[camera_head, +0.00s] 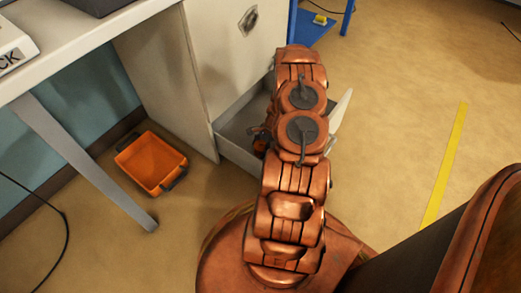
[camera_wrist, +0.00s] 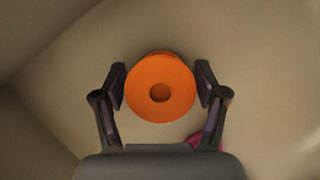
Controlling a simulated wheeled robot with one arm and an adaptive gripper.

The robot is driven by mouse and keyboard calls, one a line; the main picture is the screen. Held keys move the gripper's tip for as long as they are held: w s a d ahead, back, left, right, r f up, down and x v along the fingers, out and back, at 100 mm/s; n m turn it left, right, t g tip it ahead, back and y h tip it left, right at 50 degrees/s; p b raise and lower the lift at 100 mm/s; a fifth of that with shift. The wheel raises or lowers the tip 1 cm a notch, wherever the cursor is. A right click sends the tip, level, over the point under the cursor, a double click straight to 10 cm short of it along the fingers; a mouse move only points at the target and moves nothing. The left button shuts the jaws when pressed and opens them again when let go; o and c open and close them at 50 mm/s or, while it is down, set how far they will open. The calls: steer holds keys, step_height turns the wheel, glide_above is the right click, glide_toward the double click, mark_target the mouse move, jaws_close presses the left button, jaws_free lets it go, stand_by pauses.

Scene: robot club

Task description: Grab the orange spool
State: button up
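The orange spool (camera_wrist: 160,88) is in the middle of the wrist view, seen end-on with a dark hole at its centre. My gripper (camera_wrist: 161,82) is open, with one finger on each side of the spool. A narrow gap shows between each finger pad and the spool. The spool lies in the pulled-out grey drawer (camera_head: 236,128), whose pale floor and walls fill the wrist view. In the head view my copper arm covers most of the drawer, and I cannot clearly make out the spool or the fingertips there.
A pink object (camera_wrist: 194,141) shows partly behind my right finger. The drawer belongs to a white cabinet (camera_head: 190,75). An orange bin (camera_head: 151,162) stands on the floor at left, near a white table's leg (camera_head: 85,160). The floor at right is open, with a yellow line (camera_head: 445,165).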

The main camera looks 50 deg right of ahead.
steer(key=c, duration=0.9)
steer(key=shift+r, duration=0.1)
steer(key=shift+c, duration=0.2)
